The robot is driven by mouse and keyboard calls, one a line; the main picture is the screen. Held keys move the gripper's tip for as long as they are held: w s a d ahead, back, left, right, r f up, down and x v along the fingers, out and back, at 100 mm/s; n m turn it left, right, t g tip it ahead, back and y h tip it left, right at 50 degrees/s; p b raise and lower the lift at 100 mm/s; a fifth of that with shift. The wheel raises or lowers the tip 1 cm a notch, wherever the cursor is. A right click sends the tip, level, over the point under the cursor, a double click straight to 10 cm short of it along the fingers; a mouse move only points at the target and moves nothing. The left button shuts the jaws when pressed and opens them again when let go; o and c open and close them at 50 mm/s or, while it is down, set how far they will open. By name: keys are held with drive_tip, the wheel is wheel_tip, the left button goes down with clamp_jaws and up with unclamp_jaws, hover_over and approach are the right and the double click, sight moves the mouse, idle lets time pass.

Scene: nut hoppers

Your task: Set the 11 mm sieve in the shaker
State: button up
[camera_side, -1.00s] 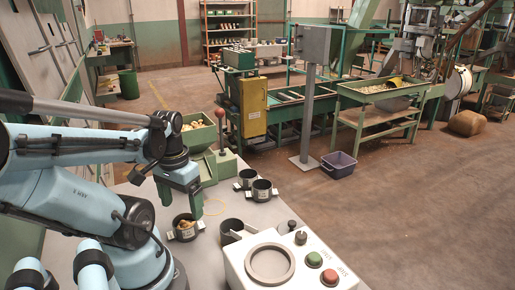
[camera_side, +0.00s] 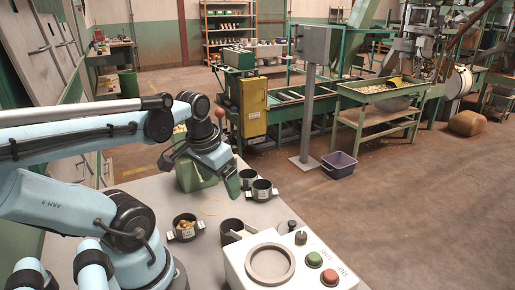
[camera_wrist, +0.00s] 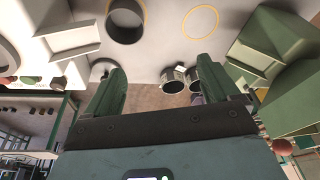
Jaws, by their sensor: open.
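Two dark round cups with pale labels stand side by side in the side view, one (camera_side: 247,178) behind the other (camera_side: 262,190). A third labelled cup (camera_side: 186,228) holds nuts. The label sizes are too small to read, so I cannot tell which is the 11 mm sieve. A white box with a round ringed seat (camera_side: 270,263) appears to be the shaker; its seat looks empty. My gripper (camera_side: 198,172) is open, tilted above the table, left of the pair. In the wrist view the pair (camera_wrist: 174,80) shows beyond and between my open fingers (camera_wrist: 165,88).
An unlabelled dark cup (camera_side: 231,229) stands beside the white box; it also shows in the wrist view (camera_wrist: 125,22). A green (camera_side: 314,259) and a red button (camera_side: 329,277) sit on the box. A green hopper (camera_side: 193,177) stands behind my gripper. A yellow ring marks bare table (camera_side: 214,206).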

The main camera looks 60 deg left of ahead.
drive_tip(key=shift+o, duration=0.2)
drive_tip(key=w+d+r+m+t+h, duration=0.1)
drive_tip(key=w+d+m+t, duration=0.2)
drive_tip(key=w+d, duration=0.5)
drive_tip(key=shift+w+d+r+m+t, duration=0.15)
drive_tip(key=shift+w+d+m+t, duration=0.15)
drive_tip(key=shift+d+t, duration=0.6)
drive_tip(key=shift+w+d+r, duration=0.1)
drive_tip(key=shift+d, duration=0.45)
drive_tip(key=n+g, duration=0.2)
drive_tip(key=g, duration=0.5)
hover_over(184, 222)
drive_tip(key=d, duration=0.3)
drive_tip(key=f, duration=0.1)
drive_tip(key=shift+s+a+f, duration=0.1)
drive_tip(key=shift+f, duration=2.9)
drive_tip(key=shift+s+a+f, duration=0.1)
drive_tip(key=shift+f, duration=2.85)
